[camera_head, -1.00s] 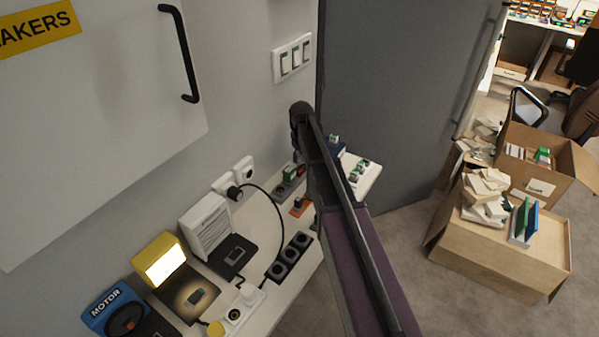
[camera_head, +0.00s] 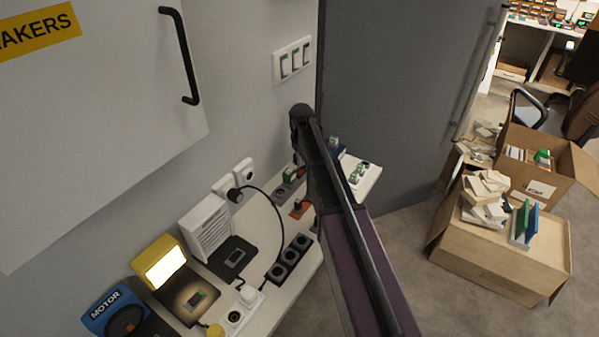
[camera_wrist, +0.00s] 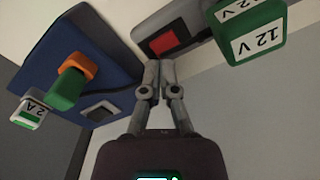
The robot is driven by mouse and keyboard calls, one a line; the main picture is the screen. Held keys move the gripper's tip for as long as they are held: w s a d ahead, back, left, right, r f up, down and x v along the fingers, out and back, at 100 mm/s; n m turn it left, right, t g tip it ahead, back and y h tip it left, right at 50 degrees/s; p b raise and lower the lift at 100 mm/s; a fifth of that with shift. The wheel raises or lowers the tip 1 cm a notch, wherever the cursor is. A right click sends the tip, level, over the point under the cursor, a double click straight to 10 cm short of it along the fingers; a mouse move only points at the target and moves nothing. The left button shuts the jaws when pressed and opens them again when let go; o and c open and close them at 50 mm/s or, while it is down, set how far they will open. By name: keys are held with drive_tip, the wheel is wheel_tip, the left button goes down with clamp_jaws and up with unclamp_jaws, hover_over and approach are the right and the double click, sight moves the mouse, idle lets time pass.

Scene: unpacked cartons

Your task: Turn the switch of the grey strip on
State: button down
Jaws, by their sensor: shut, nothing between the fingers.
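The grey strip (camera_wrist: 146,46) shows at the top of the wrist view. It carries a red switch (camera_wrist: 168,38), and a green block with white "12 V" labels (camera_wrist: 258,32) is at its right end. Whether the switch is on or off I cannot tell. My gripper (camera_wrist: 160,66) is shut and empty, its fingertips together close by the red switch; whether they touch it I cannot tell. In the head view the grey strip (camera_head: 284,191) lies on the bench against the wall, partly behind my arm, which hides the gripper.
A blue box (camera_wrist: 62,45) with an orange and green plug (camera_wrist: 70,82) is left of my fingers. A dark socket strip (camera_head: 290,260), an orange piece (camera_head: 301,208) and a lit yellow lamp (camera_head: 160,262) are on the bench. A grey panel (camera_head: 400,100) stands to the right.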

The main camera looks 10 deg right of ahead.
sight(301, 170)
drive_tip(key=shift+f+b, duration=1.35)
idle(1.6)
drive_tip(key=shift+r, duration=0.15)
drive_tip(key=shift+r+p, duration=3.4)
drive_tip(key=shift+p, duration=0.15)
drive_tip(key=s+a+m, duration=0.1)
drive_tip(key=s+m, duration=0.2)
drive_tip(key=s, duration=2.3)
drive_tip(key=shift+s+a, duration=0.25)
drive_tip(key=shift+s, duration=0.15)
drive_tip(key=shift+s, duration=0.1)
